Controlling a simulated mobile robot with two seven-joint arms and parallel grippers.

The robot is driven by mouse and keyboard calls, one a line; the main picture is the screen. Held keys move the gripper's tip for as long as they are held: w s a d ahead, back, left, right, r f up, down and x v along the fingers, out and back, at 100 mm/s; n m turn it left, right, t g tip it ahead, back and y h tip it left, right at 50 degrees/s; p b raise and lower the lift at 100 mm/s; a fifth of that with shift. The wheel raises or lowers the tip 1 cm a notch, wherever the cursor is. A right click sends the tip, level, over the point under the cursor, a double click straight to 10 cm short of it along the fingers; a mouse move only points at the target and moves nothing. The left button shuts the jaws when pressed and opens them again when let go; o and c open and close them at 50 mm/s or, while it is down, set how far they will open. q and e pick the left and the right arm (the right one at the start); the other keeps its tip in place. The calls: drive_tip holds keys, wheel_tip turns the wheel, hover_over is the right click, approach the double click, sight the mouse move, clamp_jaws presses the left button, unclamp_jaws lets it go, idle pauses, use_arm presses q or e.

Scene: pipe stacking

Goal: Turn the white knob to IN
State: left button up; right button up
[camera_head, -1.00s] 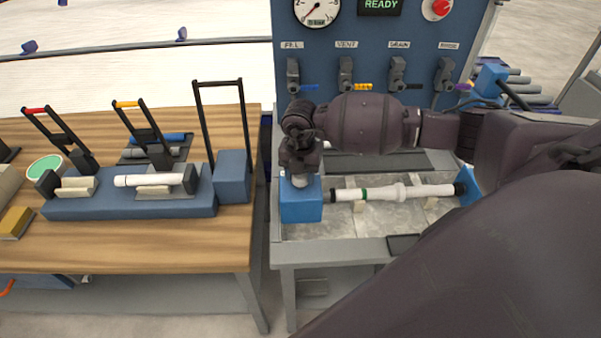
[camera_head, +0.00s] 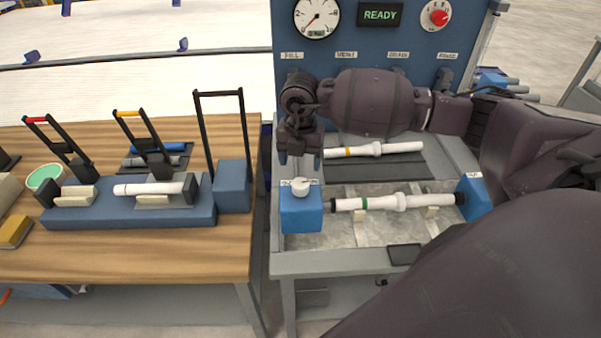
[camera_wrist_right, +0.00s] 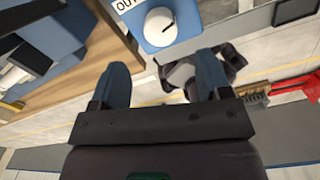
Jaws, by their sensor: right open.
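The white knob (camera_head: 300,187) sits on top of a blue block (camera_head: 301,212) at the left end of the steel bench. My left gripper is not in view.
A white pipe with a green band (camera_head: 385,202) lies between the blue block and another blue block (camera_head: 474,198). A white pipe with an orange band (camera_head: 375,149) lies behind. The blue panel (camera_head: 363,42) rises at the back, its display reading READY. A wooden table (camera_head: 130,255) stands left.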

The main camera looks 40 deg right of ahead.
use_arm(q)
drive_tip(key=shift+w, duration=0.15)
use_arm(e)
wheel_tip(320, 180, up, 3)
drive_tip(key=shift+f, duration=0.1)
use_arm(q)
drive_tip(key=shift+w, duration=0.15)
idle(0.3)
